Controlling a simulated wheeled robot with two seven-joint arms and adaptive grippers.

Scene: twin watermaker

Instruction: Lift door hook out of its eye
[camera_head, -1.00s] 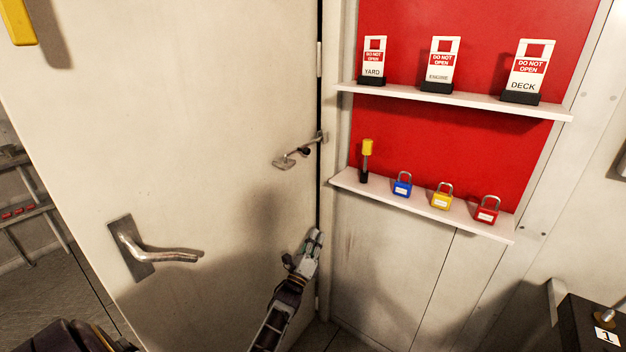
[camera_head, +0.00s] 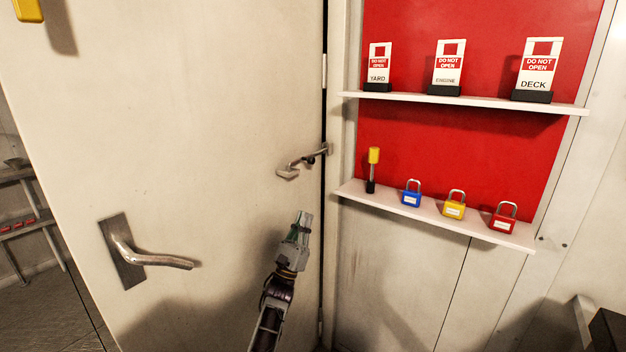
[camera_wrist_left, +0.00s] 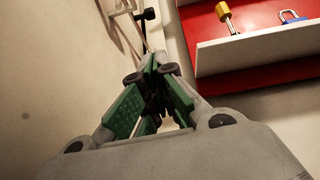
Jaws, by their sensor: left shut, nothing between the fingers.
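The door hook (camera_head: 304,160) is a small metal bar across the edge of the cream door (camera_head: 200,130). Its left end sits at a small plate on the door and its right end is by the frame. Whether it is seated in its eye is too small to tell. My left gripper (camera_head: 303,218) is shut and empty, pointing up, below the hook and apart from it. In the left wrist view its green-padded fingers (camera_wrist_left: 153,75) come together at the tips, with part of the hook (camera_wrist_left: 122,8) beyond them at the top. My right gripper is not in view.
A metal lever handle (camera_head: 150,256) sticks out of the door at lower left. To the right, a shelf (camera_head: 440,220) with a yellow-topped tool and padlocks juts from a red board; tags stand on the upper shelf (camera_head: 470,102). Space between gripper and hook looks clear.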

